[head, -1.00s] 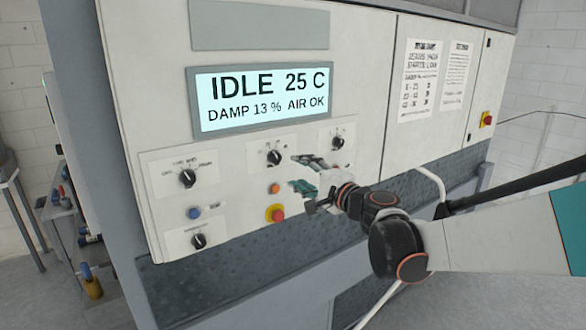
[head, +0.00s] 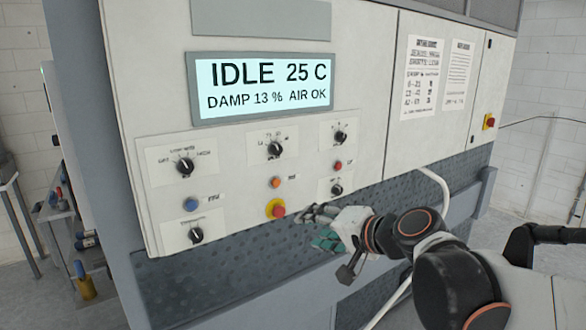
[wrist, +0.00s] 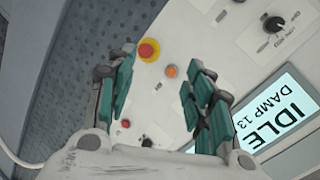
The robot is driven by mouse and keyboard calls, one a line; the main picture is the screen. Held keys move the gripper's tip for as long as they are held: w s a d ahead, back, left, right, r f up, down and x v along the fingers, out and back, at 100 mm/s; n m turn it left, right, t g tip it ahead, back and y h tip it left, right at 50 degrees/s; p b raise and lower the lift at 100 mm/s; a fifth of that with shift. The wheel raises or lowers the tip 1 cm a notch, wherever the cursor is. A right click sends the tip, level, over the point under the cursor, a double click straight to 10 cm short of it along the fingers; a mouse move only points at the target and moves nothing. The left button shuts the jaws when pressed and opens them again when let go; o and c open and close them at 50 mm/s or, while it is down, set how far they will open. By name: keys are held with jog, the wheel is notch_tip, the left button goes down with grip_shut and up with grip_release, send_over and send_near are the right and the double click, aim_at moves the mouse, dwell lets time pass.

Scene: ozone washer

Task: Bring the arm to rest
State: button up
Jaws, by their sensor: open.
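My gripper (head: 316,226) is in front of the lower edge of the washer's control panel (head: 230,226) in the head view, just right of the red stop button (head: 276,208). In the wrist view my gripper (wrist: 158,82) has its two green-padded fingers spread apart with nothing between them. The red stop button on its yellow base (wrist: 149,50) and an orange button (wrist: 171,71) show beyond the fingers. The display (head: 263,87) reads IDLE, 25 C, DAMP 13 %, AIR OK. I cannot tell the exact gap between fingers and panel.
The panel carries several black knobs (head: 185,166) and a blue button (head: 190,205). A white pipe (head: 436,187) runs down the washer's front at the right. A shelf with bottles (head: 60,215) stands at far left. Floor shows at the lower left.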

jog(key=s+d+f+n+g+h+b, duration=0.2)
jog(key=s+d+f+n+h+b, duration=0.1)
jog(key=s+d+f, duration=0.4)
jog(key=s+d+f+n+g+h+b, duration=0.1)
jog(key=s+d+f+n+h+b, duration=0.2)
jog(key=s+f, duration=1)
jog(key=s+d+h+b, duration=0.1)
jog(key=d+h+b, duration=0.1)
jog(key=d+b, duration=0.1)
jog(key=shift+d+f+g, duration=0.4)
jog(key=shift+d, duration=0.45)
jog(key=shift+c, duration=0.6)
